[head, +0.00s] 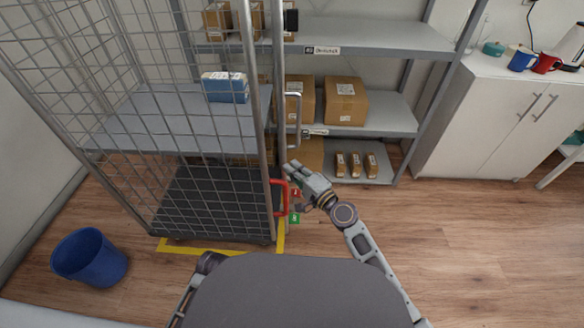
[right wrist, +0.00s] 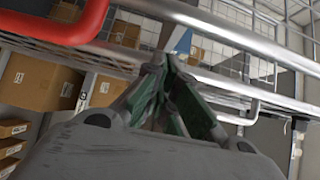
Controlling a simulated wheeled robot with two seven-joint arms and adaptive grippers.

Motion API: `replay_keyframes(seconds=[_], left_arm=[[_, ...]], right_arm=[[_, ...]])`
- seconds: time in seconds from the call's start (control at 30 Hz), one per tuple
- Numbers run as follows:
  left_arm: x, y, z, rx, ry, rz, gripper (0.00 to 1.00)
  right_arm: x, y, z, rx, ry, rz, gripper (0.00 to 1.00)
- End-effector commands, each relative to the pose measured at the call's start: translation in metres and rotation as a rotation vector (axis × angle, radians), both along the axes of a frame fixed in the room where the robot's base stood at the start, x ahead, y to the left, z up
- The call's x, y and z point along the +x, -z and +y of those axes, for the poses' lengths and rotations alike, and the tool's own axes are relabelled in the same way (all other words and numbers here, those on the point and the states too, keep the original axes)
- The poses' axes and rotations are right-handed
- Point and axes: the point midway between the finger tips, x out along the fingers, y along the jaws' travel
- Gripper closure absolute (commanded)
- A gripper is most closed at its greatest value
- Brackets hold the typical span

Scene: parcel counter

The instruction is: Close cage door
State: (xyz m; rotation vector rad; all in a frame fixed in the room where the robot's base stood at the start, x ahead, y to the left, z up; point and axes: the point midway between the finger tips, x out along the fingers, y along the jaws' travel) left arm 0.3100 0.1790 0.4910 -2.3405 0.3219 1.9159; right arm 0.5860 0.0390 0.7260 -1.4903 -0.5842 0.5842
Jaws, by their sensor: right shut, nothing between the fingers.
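The wire-mesh cage (head: 150,95) stands at left in the head view. Its right-hand side, with a metal upright, carries a silver handle (head: 296,108) and, lower down, a red handle (head: 283,198). How far the door stands open I cannot tell. My right gripper (head: 289,168) is shut and empty, just right of the upright, between the two handles in the picture. In the right wrist view its closed fingertips (right wrist: 162,65) point at the silver bars, with the red handle (right wrist: 65,25) at upper left. Contact cannot be told. My left gripper is not in view.
A blue-and-white box (head: 226,88) sits on the cage's shelf. A rack with cartons (head: 345,103) stands behind. A blue bin (head: 88,258) is at lower left, a white cabinet (head: 485,120) at right. The floor (head: 470,240) at right is clear.

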Motion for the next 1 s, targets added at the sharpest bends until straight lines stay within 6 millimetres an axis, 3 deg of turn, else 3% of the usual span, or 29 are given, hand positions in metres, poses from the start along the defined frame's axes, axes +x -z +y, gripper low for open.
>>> replay_keyframes(seconds=[1.0], left_arm=[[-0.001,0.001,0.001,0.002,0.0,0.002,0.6]], right_arm=[[-0.076,0.001,-0.07,-0.001,0.0,0.002,1.0]])
